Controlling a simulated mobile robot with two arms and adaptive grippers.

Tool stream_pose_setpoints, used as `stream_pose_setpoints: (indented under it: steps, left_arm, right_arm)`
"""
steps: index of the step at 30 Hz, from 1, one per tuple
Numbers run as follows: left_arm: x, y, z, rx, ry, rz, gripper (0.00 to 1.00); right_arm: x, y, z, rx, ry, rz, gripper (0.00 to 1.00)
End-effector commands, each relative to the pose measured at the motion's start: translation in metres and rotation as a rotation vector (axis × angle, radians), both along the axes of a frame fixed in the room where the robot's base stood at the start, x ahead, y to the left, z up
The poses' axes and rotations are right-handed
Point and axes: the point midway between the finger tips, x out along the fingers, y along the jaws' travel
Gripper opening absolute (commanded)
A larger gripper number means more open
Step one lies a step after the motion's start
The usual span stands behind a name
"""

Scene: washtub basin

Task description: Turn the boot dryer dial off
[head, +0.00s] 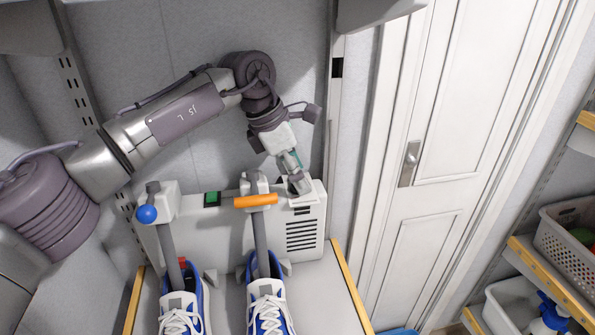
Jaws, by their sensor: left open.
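The boot dryer is a white box (208,232) with dark vent slots on its right front, standing against the grey wall. My left gripper (298,181) points down at the dryer's top right corner, above the vents. It is open, with its fingertips at or very close to a small pale panel there. I cannot make out a dial clearly; the fingers cover that spot. My right gripper is not in view.
Two blue-and-white shoes, left (183,310) and right (268,305), sit on grey upright tubes in front of the dryer. A white door (440,160) is to the right. Shelves with a white basket (570,240) and a tub (505,305) stand at far right.

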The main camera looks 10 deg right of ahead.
Motion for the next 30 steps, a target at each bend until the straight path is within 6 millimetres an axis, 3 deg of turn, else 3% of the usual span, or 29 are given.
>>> stream_pose_setpoints:
  steps: [5,12,18,30]
  left_arm:
    - [0.001,0.004,0.009,-0.001,-0.001,0.002,0.67]
    - [0.001,0.019,0.046,-0.001,-0.002,0.002,0.67]
    - [0.001,0.028,0.066,-0.001,-0.001,0.002,0.67]
    - [0.001,0.029,0.069,0.000,0.000,0.000,0.67]
  right_arm:
    - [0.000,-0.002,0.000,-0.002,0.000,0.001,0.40]
    - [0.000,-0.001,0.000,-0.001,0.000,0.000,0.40]
    - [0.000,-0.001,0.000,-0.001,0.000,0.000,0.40]
    - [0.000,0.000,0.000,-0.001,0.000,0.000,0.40]
